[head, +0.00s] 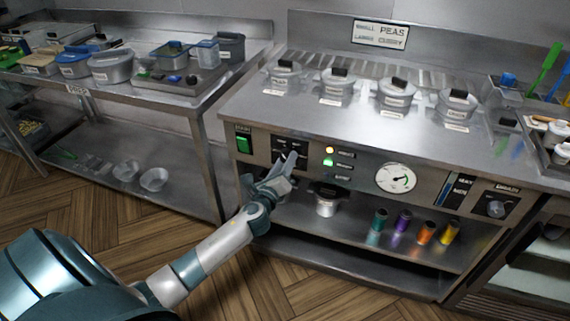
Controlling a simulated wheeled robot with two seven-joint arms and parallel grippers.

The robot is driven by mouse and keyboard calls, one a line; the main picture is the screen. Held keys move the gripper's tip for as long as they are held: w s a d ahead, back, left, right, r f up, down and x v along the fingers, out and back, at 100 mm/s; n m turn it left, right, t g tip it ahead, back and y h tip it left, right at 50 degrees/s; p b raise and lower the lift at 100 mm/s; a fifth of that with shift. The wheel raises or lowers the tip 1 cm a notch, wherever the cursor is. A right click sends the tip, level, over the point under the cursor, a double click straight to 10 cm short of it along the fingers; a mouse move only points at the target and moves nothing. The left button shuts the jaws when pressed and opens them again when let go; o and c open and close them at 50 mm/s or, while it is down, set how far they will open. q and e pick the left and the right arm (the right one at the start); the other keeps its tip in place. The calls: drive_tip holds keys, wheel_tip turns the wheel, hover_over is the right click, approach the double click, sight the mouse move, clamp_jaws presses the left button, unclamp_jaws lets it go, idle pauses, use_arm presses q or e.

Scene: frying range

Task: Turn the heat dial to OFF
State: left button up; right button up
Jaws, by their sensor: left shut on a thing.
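My left arm reaches in from the lower left, and my left gripper (285,164) is at the front panel of the frying range (350,165). It is shut on the heat dial, which sits at a black dial plate (290,142) and is mostly hidden behind the fingers. The dial's pointer and setting cannot be read. To the right of the gripper are indicator lamps, a yellow one (329,150) and a green one (328,162), both looking lit. My right gripper is not in view.
A green switch (243,143) is left of the dial plate. A round gauge (395,178) and another black knob (494,208) are to the right. Lidded pots (339,84) stand on top. Colored shakers (426,232) and a small pot (326,203) stand on the shelf below.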

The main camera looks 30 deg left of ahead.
use_arm(q)
drive_tip(key=n, duration=1.1)
drive_tip(key=shift+r, duration=0.1)
idle(0.5)
drive_tip(key=o, duration=1)
drive_tip(key=shift+o, duration=0.2)
